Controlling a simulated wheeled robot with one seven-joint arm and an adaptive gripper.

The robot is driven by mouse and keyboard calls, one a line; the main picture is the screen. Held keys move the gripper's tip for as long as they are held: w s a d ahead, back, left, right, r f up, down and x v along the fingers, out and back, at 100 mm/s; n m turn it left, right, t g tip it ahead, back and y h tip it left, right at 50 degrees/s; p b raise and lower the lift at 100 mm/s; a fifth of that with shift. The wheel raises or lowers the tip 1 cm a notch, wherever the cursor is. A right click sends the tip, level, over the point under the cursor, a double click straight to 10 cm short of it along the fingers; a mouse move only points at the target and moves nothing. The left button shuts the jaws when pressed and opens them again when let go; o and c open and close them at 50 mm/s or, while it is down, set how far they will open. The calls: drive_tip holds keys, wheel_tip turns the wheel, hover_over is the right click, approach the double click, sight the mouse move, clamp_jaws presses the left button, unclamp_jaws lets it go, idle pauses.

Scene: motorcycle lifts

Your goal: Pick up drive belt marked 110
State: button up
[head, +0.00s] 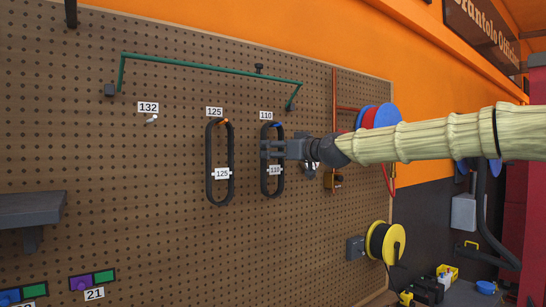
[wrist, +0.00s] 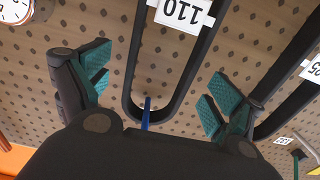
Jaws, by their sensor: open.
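The drive belt marked 110 (head: 264,180) is a black upright loop on the pegboard, with a white 110 tag (head: 275,170) low on it and a blue peg (head: 276,125) at its upper end. My gripper (head: 268,149) is in front of its upper half. In the wrist view the picture is inverted; the belt (wrist: 193,72) lies between my two open teal-padded fingers (wrist: 155,90), one on each side. The blue peg (wrist: 146,113) shows inside the loop. I see no finger closed on the belt; the gap in depth is hard to tell.
The belt marked 125 (head: 208,175) hangs close on the left; it also shows at the right of the wrist view (wrist: 285,100). An empty peg (head: 151,119) sits under the 132 label. A green bar (head: 210,68) crosses above. Red and yellow reels (head: 400,240) are to the right.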

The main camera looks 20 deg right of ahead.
drive_tip(key=shift+p+x, duration=0.65)
drive_tip(key=shift+x, duration=0.95)
drive_tip(key=shift+c, duration=0.2)
drive_tip(key=shift+r, duration=0.1)
drive_tip(key=c, duration=1.2)
